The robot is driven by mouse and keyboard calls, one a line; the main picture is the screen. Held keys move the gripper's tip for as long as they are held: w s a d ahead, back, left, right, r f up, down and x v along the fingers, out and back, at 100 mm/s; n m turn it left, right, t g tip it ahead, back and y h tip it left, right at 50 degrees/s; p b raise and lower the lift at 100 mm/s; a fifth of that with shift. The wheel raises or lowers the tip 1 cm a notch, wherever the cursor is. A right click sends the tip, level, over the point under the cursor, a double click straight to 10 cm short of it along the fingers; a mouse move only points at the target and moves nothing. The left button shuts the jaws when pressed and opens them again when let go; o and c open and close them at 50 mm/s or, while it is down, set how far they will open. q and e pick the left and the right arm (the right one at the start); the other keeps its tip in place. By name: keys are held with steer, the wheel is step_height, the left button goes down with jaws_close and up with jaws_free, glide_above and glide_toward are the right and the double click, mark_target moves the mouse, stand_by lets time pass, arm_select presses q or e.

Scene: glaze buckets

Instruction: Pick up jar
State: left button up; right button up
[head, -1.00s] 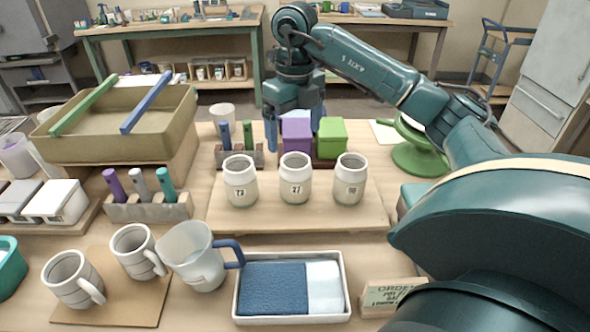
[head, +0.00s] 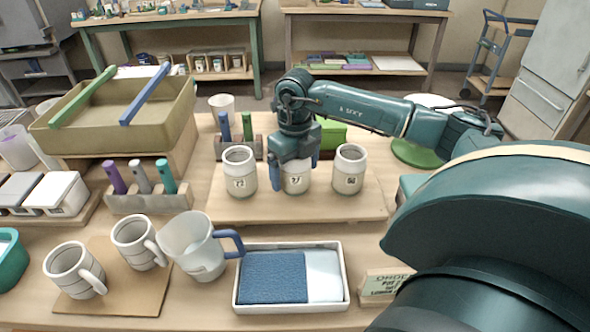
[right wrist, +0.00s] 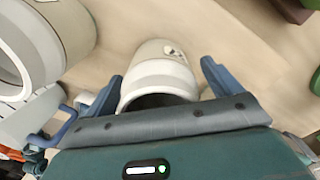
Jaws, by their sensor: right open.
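Three white jars with dark number marks stand upright in a row on a wooden board (head: 305,211): a left jar (head: 240,178), a middle jar (head: 297,185) and a right jar (head: 349,172). My right gripper (head: 296,172) is open over the middle jar, hiding its upper part, with a finger on either side. In the right wrist view a jar (right wrist: 160,72) lies between the parted fingers, its rim partly hidden by the gripper body. I cannot tell whether the fingers touch it. My left gripper is not in view.
A tool rack (head: 236,150) and a green box (head: 331,133) stand behind the jars. In front are a clear pitcher (head: 195,246), two mugs and a white tray (head: 345,262) with a blue cloth. A large basin (head: 150,143) stands at the left.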

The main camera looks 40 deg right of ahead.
steer(key=shift+f, duration=0.1)
steer(key=c, duration=1.3)
